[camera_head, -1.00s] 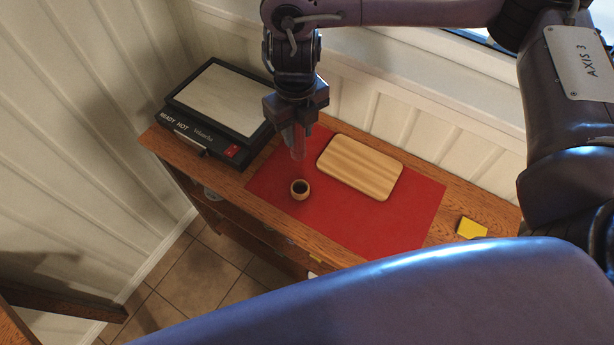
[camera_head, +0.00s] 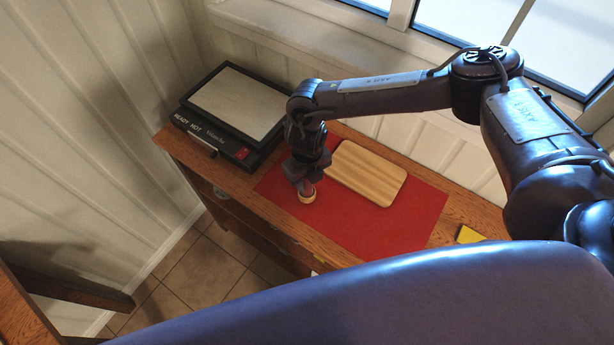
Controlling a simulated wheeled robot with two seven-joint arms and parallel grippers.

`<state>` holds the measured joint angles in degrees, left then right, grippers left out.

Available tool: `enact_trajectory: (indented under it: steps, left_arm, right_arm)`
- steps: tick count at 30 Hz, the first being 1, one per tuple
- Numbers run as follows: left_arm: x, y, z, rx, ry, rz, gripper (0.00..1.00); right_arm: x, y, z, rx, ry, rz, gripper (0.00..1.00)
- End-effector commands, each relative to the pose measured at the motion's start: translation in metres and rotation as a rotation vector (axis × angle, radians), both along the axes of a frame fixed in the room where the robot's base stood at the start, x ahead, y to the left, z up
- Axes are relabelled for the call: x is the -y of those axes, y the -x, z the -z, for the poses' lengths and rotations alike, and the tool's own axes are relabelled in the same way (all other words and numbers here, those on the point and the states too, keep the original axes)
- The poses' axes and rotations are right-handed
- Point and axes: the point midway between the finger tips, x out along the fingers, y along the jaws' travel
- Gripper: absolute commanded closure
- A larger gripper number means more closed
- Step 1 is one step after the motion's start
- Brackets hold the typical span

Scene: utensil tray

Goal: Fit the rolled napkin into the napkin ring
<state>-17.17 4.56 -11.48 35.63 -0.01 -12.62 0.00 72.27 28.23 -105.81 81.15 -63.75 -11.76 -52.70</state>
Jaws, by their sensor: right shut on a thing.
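The napkin ring (camera_head: 307,198) is a small wooden ring standing on the red mat (camera_head: 357,229), near the mat's front left edge. My right gripper (camera_head: 304,184) is directly above it, pointing down. It is shut on the rolled napkin (camera_head: 306,187), a dull reddish roll mostly hidden by the fingers. The napkin's lower end is at the ring's opening and looks to be within its rim. I cannot tell how deep it sits. My left gripper is not in view.
A wooden board (camera_head: 366,174) lies on the mat just right of the gripper. A black warming tray (camera_head: 222,134) stands at the left end of the wooden sideboard (camera_head: 467,220). A yellow block (camera_head: 469,235) lies at the right. The mat's right part is clear.

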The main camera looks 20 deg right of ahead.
Motion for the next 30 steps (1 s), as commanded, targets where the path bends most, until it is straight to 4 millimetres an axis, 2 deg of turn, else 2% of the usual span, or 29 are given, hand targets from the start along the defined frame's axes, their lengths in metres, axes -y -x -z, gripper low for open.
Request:
enact_trajectory:
  steps: [12,13,17,28,30]
  left_arm:
    - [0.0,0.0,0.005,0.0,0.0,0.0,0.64]
    - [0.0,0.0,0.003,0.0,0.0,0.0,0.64]
    - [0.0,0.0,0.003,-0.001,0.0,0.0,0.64]
    - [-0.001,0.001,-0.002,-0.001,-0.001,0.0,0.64]
    - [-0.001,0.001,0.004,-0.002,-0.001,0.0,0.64]
  right_arm:
    - [0.0,0.0,0.008,0.001,0.0,0.0,0.92]
    - [0.0,0.0,0.006,0.001,0.0,0.0,0.68]
    - [0.0,0.0,0.006,0.001,0.0,0.0,0.51]
    - [0.0,-0.001,0.001,0.002,-0.001,0.0,0.49]
    - [0.0,-0.002,-0.003,0.004,-0.002,0.0,0.49]
